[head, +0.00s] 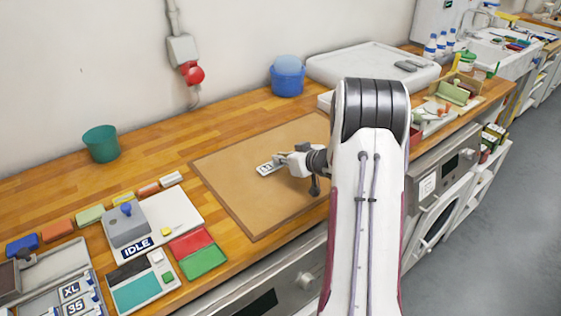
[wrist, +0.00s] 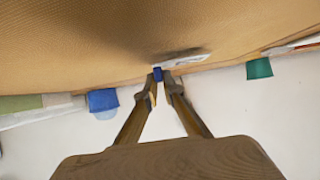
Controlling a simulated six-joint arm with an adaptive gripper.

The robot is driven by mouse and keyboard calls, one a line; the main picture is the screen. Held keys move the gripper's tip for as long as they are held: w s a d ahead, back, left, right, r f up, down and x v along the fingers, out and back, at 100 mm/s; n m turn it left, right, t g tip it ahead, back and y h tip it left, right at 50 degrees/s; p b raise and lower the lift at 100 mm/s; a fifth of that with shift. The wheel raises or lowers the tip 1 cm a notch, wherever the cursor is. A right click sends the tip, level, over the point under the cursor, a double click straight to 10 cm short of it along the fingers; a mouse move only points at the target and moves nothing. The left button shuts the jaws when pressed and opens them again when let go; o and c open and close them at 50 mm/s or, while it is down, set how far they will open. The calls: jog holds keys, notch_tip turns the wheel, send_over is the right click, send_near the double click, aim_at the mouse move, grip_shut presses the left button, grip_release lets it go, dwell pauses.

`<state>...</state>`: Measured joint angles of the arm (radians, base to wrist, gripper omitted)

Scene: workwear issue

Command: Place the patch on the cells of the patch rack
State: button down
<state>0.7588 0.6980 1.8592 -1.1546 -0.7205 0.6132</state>
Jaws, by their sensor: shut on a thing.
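The patch (head: 268,169) is a small white plate with dark print, at the brown mat's middle. My gripper (head: 281,161) is at its right end, shut on it. In the wrist view the patch (wrist: 188,60) shows as a pale strip beyond the fingertips (wrist: 160,76), with a small blue part (wrist: 157,73) between them. A dark shadow lies beside it; I cannot tell whether it touches the mat. The patch rack (head: 50,272) is grey, at the lower left of the head view, partly cut off. Plates marked XL and 35 show in it.
The brown mat (head: 230,195) is otherwise clear. Between it and the rack stand a grey device marked IDLE (head: 128,227), a red and green tray (head: 205,262) and a teal pad (head: 137,290). A green cup (head: 101,144) and blue bucket (head: 288,78) stand near the wall.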

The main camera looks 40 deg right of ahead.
notch_tip(320, 180, up, 9)
jog(key=shift+f, duration=0.1)
dwell(0.4)
jog(key=shift+d, duration=0.1)
dwell(0.9)
jog(key=a, duration=3.4)
jog(key=shift+s+a, duration=0.15)
jog(key=shift+a, duration=0.2)
